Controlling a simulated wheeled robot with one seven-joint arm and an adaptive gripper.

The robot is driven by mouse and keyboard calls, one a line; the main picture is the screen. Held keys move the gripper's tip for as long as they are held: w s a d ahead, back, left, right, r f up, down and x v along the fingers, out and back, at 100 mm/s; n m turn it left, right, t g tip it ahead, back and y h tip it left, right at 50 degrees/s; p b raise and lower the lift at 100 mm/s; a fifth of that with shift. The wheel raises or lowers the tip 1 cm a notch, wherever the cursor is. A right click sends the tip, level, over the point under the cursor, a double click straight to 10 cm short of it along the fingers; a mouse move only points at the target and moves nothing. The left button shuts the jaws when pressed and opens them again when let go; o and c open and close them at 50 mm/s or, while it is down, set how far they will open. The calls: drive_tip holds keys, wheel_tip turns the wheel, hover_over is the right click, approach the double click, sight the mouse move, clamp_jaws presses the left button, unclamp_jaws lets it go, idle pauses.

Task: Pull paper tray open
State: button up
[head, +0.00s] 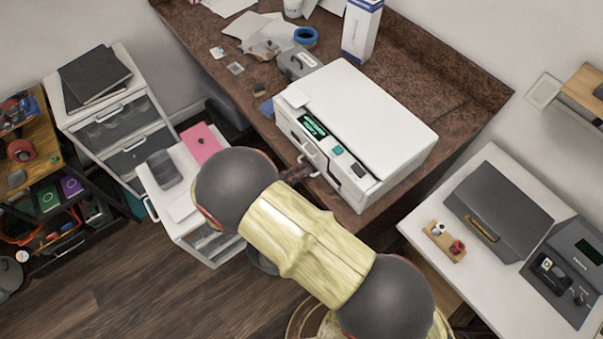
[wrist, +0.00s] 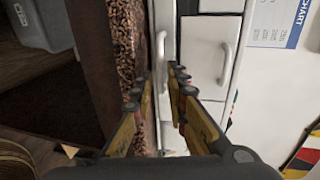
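A white box-shaped machine (head: 370,120) with a small green display stands on the brown speckled desk. Its front has pale bar handles; one handle (head: 312,153) shows in the head view beside my gripper (head: 297,173), which my arm partly hides. In the wrist view my gripper (wrist: 158,84) is open, its fingers apart. A narrow white front panel with a slim handle (wrist: 161,58) lies beyond and between the fingertips; contact cannot be told. A wider white panel with a curved handle (wrist: 227,76) lies right of the fingers. No paper is visible in the tray.
The desk (head: 430,75) holds blue tape (head: 305,36), a tall white box (head: 361,28) and papers. A white drawer cabinet (head: 110,115) and a low white unit (head: 205,240) stand left. A white table (head: 425,225) with grey devices is at right.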

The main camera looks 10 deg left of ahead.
drive_tip(key=shift+w+d, duration=0.2)
drive_tip(key=shift+w, duration=0.05)
drive_tip(key=shift+c, duration=0.4)
clamp_jaws()
drive_tip(key=shift+f, duration=0.1)
